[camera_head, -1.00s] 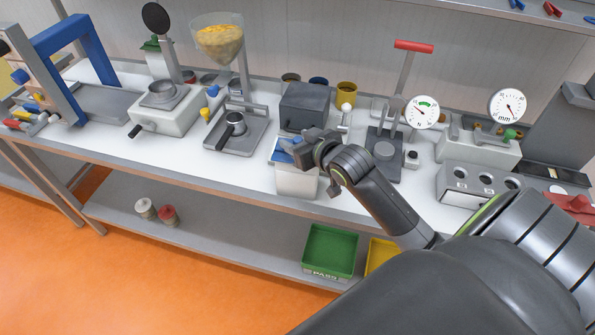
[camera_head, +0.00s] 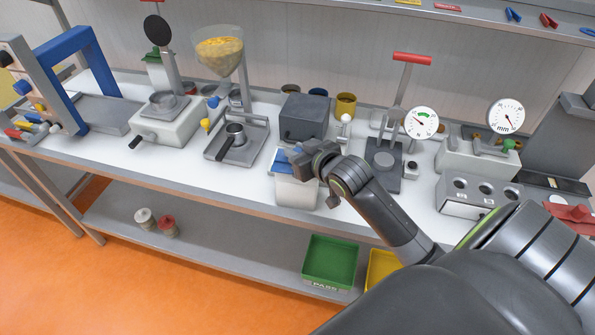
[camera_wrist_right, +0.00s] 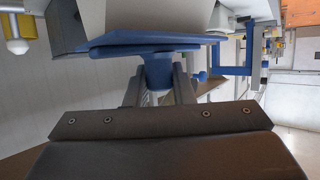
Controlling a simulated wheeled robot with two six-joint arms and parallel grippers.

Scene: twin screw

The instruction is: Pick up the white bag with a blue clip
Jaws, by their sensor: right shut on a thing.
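The white bag (camera_head: 296,192) stands near the front edge of the bench in the head view, with a blue clip (camera_head: 284,163) across its top. My right gripper (camera_head: 300,160) is at the clip and partly covers the bag. In the right wrist view my right gripper (camera_wrist_right: 160,88) is shut on the stem of the blue clip (camera_wrist_right: 150,44), and part of the white bag (camera_wrist_right: 150,14) shows beyond it. I cannot tell whether the bag still touches the bench. My left gripper is in neither view.
A dark grey box (camera_head: 304,117) stands just behind the bag. A hopper machine (camera_head: 238,135) is to the left, and a red-handled press (camera_head: 385,160) to the right. A green PASS tray (camera_head: 330,262) is on the lower shelf. The bench front left of the bag is clear.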

